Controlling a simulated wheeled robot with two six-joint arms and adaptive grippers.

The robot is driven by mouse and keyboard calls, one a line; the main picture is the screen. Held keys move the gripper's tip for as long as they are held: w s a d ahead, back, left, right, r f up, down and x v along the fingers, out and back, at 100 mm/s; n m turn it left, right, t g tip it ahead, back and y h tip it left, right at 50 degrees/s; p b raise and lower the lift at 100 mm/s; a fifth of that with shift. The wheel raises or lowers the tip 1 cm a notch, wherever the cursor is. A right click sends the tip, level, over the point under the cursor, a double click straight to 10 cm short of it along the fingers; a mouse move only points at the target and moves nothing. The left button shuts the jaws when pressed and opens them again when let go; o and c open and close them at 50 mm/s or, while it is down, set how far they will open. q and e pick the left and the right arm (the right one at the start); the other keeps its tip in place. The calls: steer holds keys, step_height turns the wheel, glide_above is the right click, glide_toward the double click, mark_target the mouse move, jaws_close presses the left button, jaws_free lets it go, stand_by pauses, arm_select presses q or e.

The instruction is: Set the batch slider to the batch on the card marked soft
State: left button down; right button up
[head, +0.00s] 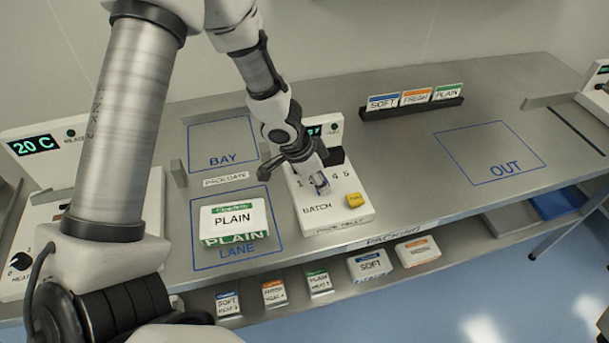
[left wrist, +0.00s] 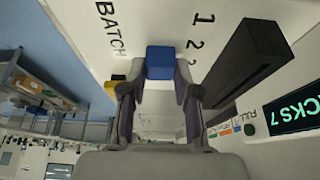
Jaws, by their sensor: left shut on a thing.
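The batch panel (head: 340,208) is a white box on the bench, with a BATCH label and a row of numbers. Its slider knob (left wrist: 160,62) is a blue block in the left wrist view, close to the numbers 2 and the one after it. My left gripper (head: 320,183) is shut on the knob and hides the middle numbers in the head view. A small card marked SOFT (head: 228,303) with a blue band lies at the lower front edge; its second line is too small to read surely. My right gripper is out of view.
A yellow button (head: 354,200) is on the panel's right. A black rack (head: 410,110) holds SOFT, FRESH and PLAIN cards. A PLAIN pack (head: 233,217) sits in the LANE square. The OUT square (head: 490,152) is clear. A display (left wrist: 298,115) reads 7 at its end.

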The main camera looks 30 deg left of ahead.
arm_select(q)
steer(key=shift+w+d, duration=0.35)
steer(key=shift+d, duration=0.1)
steer(key=shift+w+d+f, duration=0.15)
steer(key=shift+w, duration=0.05)
steer(key=shift+f, duration=0.1)
steer(key=shift+s, duration=0.1)
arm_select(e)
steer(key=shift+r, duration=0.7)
arm_select(q)
steer(key=shift+s, duration=0.1)
steer(key=c, duration=0.8)
jaws_free()
steer(key=shift+c, duration=0.2)
steer(key=shift+w, duration=0.3)
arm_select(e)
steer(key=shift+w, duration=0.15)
arm_select(q)
steer(key=shift+s, duration=0.1)
